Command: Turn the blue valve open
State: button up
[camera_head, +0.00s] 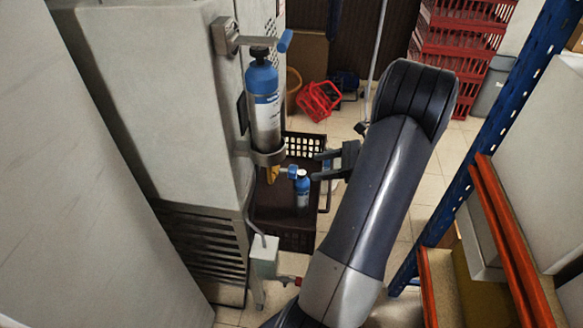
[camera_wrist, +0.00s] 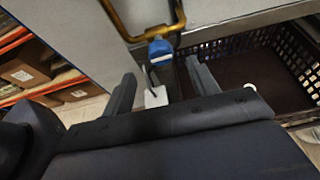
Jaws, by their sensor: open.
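The blue valve (camera_wrist: 160,48) sits on a brass-coloured pipe (camera_wrist: 124,32) in the wrist view. It shows beyond and between my fingertips, apart from them. In the head view a small blue part (camera_head: 292,170) beside a yellow pipe end (camera_head: 272,174) looks like the same valve. My gripper (camera_head: 318,166) is open and empty, just right of it. In the wrist view my gripper (camera_wrist: 160,70) has its two fingers apart, one on each side below the valve. The far side of the valve is hidden.
A blue and silver cylinder (camera_head: 264,105) stands in a bracket above the pipe. A small blue bottle (camera_head: 302,190) is below my fingers, by a dark crate (camera_head: 285,240). A red-handled valve (camera_head: 287,280) is lower down. A blue-post shelf (camera_head: 470,150) is at right.

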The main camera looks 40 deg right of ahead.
aim_at(293, 171)
jog(key=p+x, duration=0.1)
jog(key=x, duration=0.7)
jog(key=shift+w+a+f, duration=0.15)
jog(key=shift+w+a, duration=0.05)
jog(key=shift+c, duration=0.6)
jog(key=c, duration=0.9)
